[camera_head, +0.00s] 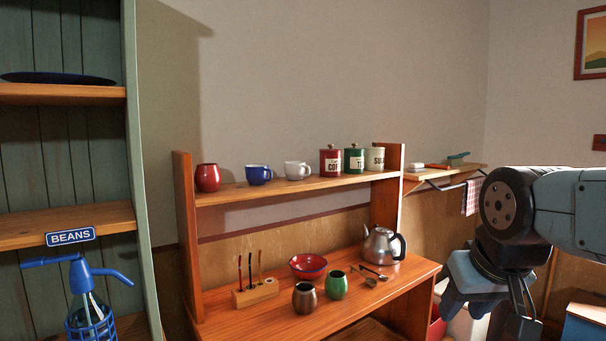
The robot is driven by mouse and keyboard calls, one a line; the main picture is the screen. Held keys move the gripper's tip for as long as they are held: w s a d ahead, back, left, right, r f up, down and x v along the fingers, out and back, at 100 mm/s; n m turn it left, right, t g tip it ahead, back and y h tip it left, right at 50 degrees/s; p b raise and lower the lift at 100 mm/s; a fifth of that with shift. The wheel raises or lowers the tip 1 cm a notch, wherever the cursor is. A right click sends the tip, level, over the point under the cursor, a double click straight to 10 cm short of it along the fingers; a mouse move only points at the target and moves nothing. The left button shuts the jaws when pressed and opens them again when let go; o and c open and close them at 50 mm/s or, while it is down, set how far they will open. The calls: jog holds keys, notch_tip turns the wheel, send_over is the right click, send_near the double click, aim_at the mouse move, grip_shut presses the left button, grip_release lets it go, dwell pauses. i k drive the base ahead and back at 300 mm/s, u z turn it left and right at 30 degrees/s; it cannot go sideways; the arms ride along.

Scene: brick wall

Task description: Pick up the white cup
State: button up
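The white cup (297,170) stands upright on the upper shelf of the wooden hutch, right of a blue cup (259,174) and left of the red canister. My gripper (462,312) is at the lower right, well to the right of the cup, lower in the picture and apart from it. Its blue-grey fingers point downward. I cannot tell how far apart the fingers are, and I see nothing held in them.
The upper shelf (240,194) also holds a red cup (208,178) and canisters (354,160). A tall green shelf unit (138,200) stands at left.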

aim_at(294, 170)
jog(key=z, duration=0.05)
jog(key=i, duration=0.9)
jog(key=u, duration=0.1)
